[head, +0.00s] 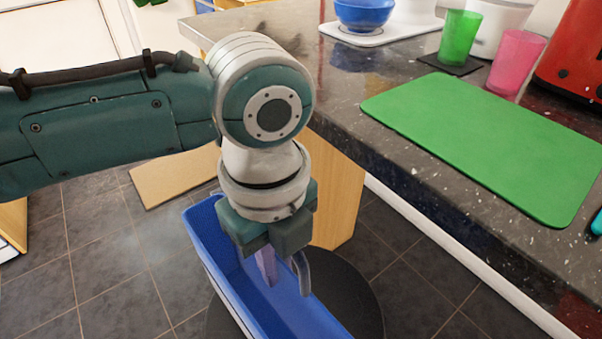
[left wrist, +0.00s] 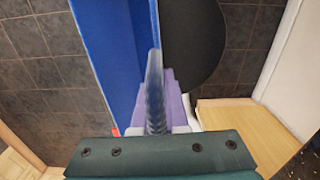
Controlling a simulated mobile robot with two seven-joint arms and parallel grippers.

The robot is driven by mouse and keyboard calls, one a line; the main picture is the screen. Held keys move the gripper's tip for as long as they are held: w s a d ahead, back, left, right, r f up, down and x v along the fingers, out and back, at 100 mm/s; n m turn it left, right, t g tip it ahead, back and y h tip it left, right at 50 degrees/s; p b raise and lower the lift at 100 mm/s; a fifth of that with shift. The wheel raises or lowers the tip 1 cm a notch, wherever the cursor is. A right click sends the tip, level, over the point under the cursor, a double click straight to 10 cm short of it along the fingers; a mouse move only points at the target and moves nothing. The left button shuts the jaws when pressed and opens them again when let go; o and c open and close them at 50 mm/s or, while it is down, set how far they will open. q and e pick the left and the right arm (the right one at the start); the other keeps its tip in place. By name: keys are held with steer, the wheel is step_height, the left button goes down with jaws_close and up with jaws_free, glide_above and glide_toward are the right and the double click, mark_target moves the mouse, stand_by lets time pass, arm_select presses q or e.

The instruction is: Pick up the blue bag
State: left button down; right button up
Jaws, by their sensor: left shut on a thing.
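The blue bag (head: 215,240) is a long, open-topped blue container low beside the counter, above the tiled floor. In the left wrist view the blue bag (left wrist: 112,50) runs up the picture. My left gripper (head: 280,268) is over the bag, pointing down, with purplish fingers. In the left wrist view my left gripper (left wrist: 157,115) has its fingers on both sides of a grey, ribbed strip that looks like the bag's handle (left wrist: 155,85). It is shut on that handle. My right gripper is not in view.
The dark granite counter (head: 340,95) is on the right, its edge close to my left arm. On it are a green mat (head: 490,140), a green cup (head: 459,38), a pink cup (head: 515,62), a blue bowl (head: 364,14) and a red appliance (head: 575,50). Tiled floor is free at the left.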

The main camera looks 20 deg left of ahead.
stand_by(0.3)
arm_select(q)
step_height(320, 180, up, 20)
steer(key=p, duration=0.5)
steer(key=shift+r, duration=0.1)
